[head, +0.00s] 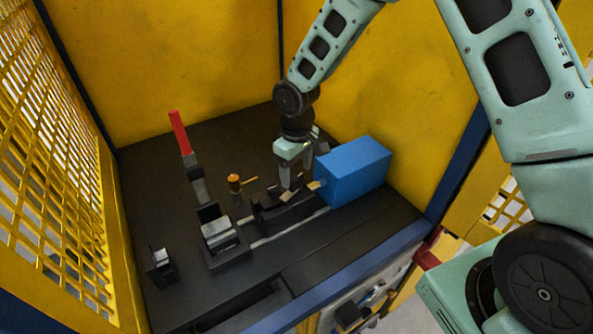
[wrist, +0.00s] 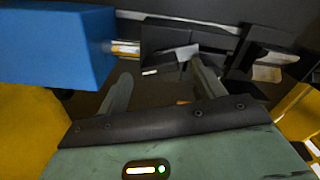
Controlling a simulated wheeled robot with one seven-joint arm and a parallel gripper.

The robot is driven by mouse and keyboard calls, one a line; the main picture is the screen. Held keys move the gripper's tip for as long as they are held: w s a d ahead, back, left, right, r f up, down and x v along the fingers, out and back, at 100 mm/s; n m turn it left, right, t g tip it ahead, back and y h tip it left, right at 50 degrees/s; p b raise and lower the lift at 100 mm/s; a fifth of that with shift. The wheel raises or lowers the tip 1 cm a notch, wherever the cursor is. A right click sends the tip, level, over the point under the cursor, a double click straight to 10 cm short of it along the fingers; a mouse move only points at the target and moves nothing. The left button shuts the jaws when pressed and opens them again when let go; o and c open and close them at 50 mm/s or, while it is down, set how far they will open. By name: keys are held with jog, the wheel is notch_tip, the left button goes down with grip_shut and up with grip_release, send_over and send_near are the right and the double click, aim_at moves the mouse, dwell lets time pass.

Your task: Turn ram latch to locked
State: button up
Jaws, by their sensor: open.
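My gripper (head: 291,182) is open, pointing down over the black fixture (head: 282,216) beside the blue box. In the wrist view, the two fingers of my gripper (wrist: 160,85) are wide apart. A pale flat lever-like piece (wrist: 177,53) lies by the tip of the right finger; I cannot tell whether they touch. An orange knob (head: 235,184) with a thin handle stands just left of my gripper in the head view. I cannot tell for certain which of these is the ram latch. No locked marking is readable.
The blue box (head: 352,170) stands close on the right of my gripper. A tall lever with a red grip (head: 179,132) rises on the left, by a clamp block (head: 219,235). A small black block (head: 161,266) stands front left. Yellow walls (head: 190,60) enclose the dark table.

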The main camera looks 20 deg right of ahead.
jog(key=shift+f, duration=1.2)
jog(key=c, duration=1)
jog(key=shift+f+m+b, duration=0.2)
jog(key=shift+m+b, duration=0.5)
jog(key=shift+b, duration=0.1)
jog(key=shift+m+b, duration=0.45)
jog(key=shift+m, duration=0.05)
jog(key=shift+r+m+b, duration=0.2)
jog(key=shift+m+b, duration=0.2)
jog(key=shift+m, duration=0.5)
jog(key=o, duration=1)
